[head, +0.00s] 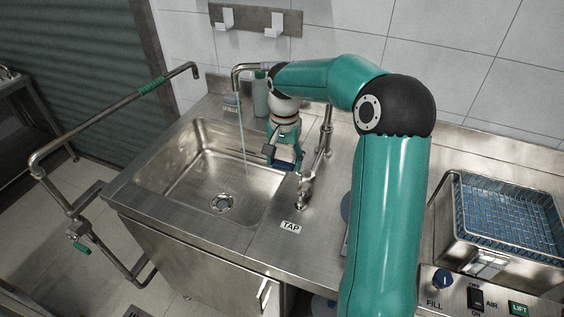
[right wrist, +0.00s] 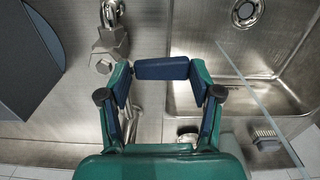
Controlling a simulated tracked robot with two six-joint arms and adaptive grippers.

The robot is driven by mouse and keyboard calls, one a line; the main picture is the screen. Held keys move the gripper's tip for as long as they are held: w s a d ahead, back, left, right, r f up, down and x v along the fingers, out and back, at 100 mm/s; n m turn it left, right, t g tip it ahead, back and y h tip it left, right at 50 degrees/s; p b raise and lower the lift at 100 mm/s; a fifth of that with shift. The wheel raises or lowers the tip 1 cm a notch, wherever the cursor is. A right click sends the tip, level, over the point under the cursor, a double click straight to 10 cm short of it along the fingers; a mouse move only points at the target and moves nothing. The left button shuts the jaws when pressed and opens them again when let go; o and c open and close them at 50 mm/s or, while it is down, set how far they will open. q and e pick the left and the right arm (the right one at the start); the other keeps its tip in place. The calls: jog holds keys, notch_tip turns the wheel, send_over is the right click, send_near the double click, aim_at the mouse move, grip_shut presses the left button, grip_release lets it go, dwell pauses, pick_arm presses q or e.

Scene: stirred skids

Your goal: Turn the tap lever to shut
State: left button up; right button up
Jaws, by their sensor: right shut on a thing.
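The tap spout (head: 240,71) stands behind the sink, and a thin stream of water (head: 243,135) falls from it into the basin. The metal tap valve (head: 304,193) is on the counter right of the basin, by a label reading TAP; it also shows at upper left in the right wrist view (right wrist: 112,42). My right gripper (head: 284,163) reaches down beside the valve, over the basin's right rim. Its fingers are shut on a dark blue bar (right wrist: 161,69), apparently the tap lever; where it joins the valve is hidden. My left gripper is out of view.
The steel basin (head: 190,170) has a drain (head: 222,203) and is otherwise empty. A pipe (head: 325,140) rises close behind the gripper. A blue wire basket (head: 508,220) sits in a steel tank at right, with a control panel in front. A bent pipe frame (head: 105,117) stands at left.

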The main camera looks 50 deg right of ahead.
jog(key=shift+w+d+f+m, duration=0.1)
jog(key=shift+f+m, duration=0.15)
jog(key=shift+m, duration=0.35)
jog(key=o, duration=1.6)
jog(key=shift+w+d, duration=0.2)
jog(key=shift+w, duration=0.05)
jog(key=shift+s+r, duration=0.1)
jog(key=shift+r, duration=0.4)
notch_tip(320, 180, up, 11)
